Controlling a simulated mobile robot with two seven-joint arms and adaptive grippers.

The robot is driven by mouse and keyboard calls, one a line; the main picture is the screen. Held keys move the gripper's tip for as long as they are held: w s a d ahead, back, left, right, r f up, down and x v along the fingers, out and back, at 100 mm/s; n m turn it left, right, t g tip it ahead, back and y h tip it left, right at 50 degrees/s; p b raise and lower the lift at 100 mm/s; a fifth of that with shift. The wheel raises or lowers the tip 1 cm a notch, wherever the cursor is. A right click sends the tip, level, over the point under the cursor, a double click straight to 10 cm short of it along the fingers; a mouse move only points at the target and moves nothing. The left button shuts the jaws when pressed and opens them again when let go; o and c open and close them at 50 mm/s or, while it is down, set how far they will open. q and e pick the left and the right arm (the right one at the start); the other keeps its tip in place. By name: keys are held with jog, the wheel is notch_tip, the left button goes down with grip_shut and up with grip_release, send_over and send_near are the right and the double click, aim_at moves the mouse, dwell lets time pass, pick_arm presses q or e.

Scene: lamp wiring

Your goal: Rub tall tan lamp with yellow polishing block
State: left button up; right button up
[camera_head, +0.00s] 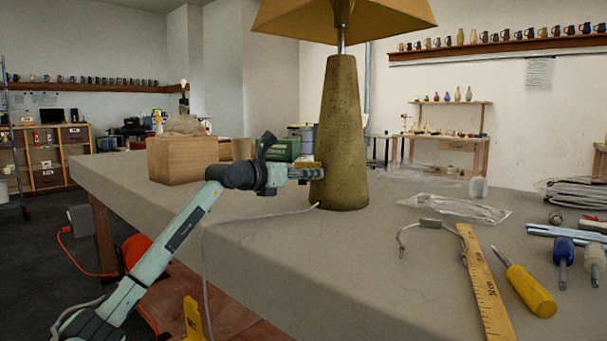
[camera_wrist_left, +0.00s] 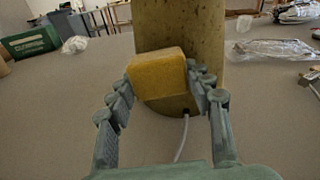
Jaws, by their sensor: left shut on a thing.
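The tall tan lamp (camera_head: 340,135) stands upright on the table, with a tapered speckled body and a tan shade (camera_head: 385,18) cut off by the top of the head view. In the left wrist view its lower body (camera_wrist_left: 180,40) rises straight ahead. My left gripper (camera_head: 305,172) is at the left side of the lamp, low on its body. In the left wrist view the gripper (camera_wrist_left: 172,88) is shut on the yellow polishing block (camera_wrist_left: 158,72). The block is right against or just before the lamp body; I cannot tell whether they touch. My right gripper is not in view.
A pale cord (camera_head: 262,214) runs from the lamp base over the table's front edge. A wooden box (camera_head: 180,158) and a green box (camera_head: 284,150) stand to the left. A yellow ruler (camera_head: 482,285), screwdrivers (camera_head: 530,290) and a plastic bag (camera_head: 455,207) lie to the right.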

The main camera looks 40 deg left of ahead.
pick_arm(q)
jog(key=shift+s+d, duration=0.15)
jog(key=shift+d, duration=1.55)
jog(key=shift+s+d, duration=0.1)
jog(key=shift+d, duration=1.6)
jog(key=shift+s+a+f+b, duration=0.1)
jog(key=shift+s+f+b, duration=0.05)
jog(key=shift+s+b, duration=0.45)
jog(key=s+b, duration=0.2)
jog(key=s, duration=0.1)
jog(key=shift+s+a+r, duration=0.15)
jog(key=shift+s+r, duration=0.05)
jog(key=shift+s, duration=0.05)
jog(key=shift+s+r+b, duration=0.15)
jog(key=shift+s+b, duration=0.3)
jog(key=shift+s, duration=0.1)
jog(key=shift+s+r, duration=0.1)
jog(key=shift+r, duration=0.05)
